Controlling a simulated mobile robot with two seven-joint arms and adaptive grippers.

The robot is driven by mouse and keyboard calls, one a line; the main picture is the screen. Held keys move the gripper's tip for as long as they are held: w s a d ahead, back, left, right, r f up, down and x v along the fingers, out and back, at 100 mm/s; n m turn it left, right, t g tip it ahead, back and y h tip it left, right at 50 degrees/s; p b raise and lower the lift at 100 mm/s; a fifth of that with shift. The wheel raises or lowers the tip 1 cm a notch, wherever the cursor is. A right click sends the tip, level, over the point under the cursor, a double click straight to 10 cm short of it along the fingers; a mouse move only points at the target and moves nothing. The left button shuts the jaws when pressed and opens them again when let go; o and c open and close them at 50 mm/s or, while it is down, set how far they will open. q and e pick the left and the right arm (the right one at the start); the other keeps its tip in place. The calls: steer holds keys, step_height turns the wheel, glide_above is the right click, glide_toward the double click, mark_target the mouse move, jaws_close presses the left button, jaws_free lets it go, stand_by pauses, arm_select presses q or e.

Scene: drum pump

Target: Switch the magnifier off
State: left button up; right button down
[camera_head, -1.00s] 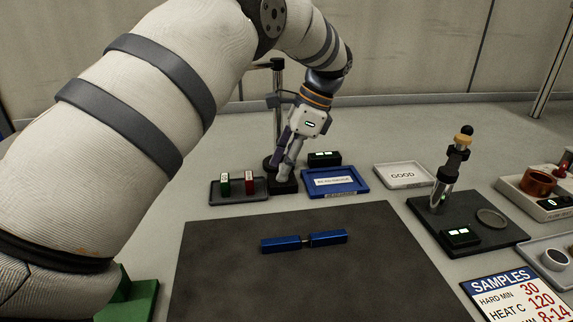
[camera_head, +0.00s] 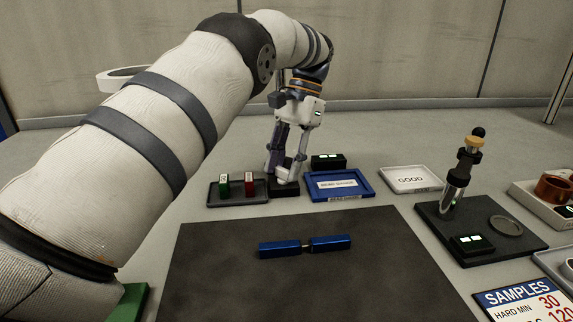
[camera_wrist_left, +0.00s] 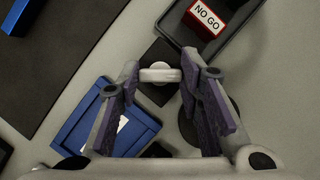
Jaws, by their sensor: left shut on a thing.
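The magnifier's white ring head (camera_head: 125,77) shows behind my left arm at the upper left of the head view. Its post is mostly hidden by my arm. A small black block (camera_head: 285,190) stands at the back of the table, with my left gripper (camera_head: 284,178) right over it. In the left wrist view the two fingertips of my left gripper (camera_wrist_left: 160,74) are on either side of a small white bar (camera_wrist_left: 160,75) on the black block (camera_wrist_left: 158,93). The gripper is shut on this bar. Whether the magnifier is lit I cannot tell. My right gripper is not in view.
A dark tray (camera_head: 237,201) with a green and a red block is left of the gripper. A blue tray (camera_head: 365,190) and a small black display box (camera_head: 328,161) are close on its right. A blue gauge bar (camera_head: 305,246) lies on the dark mat (camera_head: 300,290).

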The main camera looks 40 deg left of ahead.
arm_select(q)
steer(key=shift+f+n, duration=0.1)
steer(key=shift+n, duration=0.3)
stand_by(0.3)
steer(key=o, duration=1.2)
steer(key=shift+c, duration=0.2)
